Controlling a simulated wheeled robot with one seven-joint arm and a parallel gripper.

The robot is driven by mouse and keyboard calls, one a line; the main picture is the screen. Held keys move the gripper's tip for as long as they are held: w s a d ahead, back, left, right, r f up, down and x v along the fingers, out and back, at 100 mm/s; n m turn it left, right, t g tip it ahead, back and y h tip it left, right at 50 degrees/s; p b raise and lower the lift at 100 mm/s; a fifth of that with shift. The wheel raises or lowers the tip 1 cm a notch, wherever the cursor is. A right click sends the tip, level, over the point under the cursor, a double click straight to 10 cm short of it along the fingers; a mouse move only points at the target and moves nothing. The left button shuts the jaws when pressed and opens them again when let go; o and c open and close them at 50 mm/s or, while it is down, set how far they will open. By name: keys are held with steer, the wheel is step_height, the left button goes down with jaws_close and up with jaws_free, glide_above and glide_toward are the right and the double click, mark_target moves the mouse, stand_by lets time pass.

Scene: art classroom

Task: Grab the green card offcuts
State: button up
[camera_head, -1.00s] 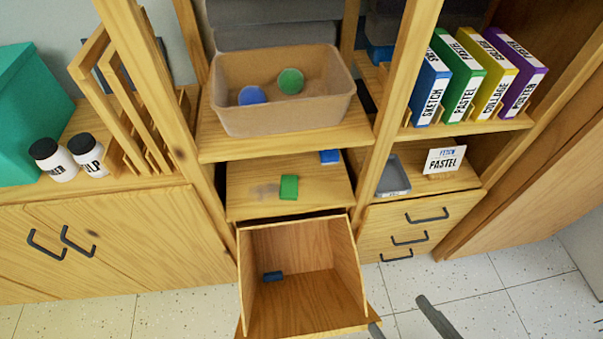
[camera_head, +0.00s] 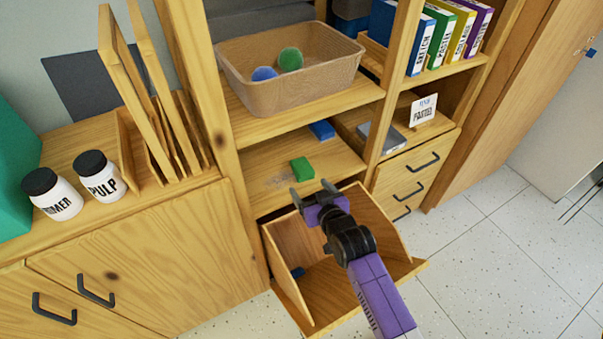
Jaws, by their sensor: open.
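The green card offcuts show as a small green block (camera_head: 302,168) on the middle wooden shelf, under the tan bin. My gripper (camera_head: 312,191) is open and empty, just in front of that shelf and above the open wooden drawer. Its two dark fingertips point toward the green block and appear apart from it. The gap between them is hard to judge from this angle.
A blue block (camera_head: 322,130) lies farther back on the same shelf. A tan bin (camera_head: 275,97) with a blue and a green ball stands above. Shelf uprights flank the opening.

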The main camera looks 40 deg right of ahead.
mark_target(302, 168)
steer(key=w+d, duration=0.2)
steer(key=d, duration=0.1)
steer(key=shift+w+d+f, duration=0.1)
steer(key=shift+w+d, duration=0.1)
steer(key=shift+d, duration=0.05)
steer(key=shift+b+x, duration=0.9)
steer(key=shift+x, duration=2.6)
steer(key=shift+w+a, duration=0.1)
steer(key=shift+a, duration=0.1)
steer(key=shift+c, duration=0.3)
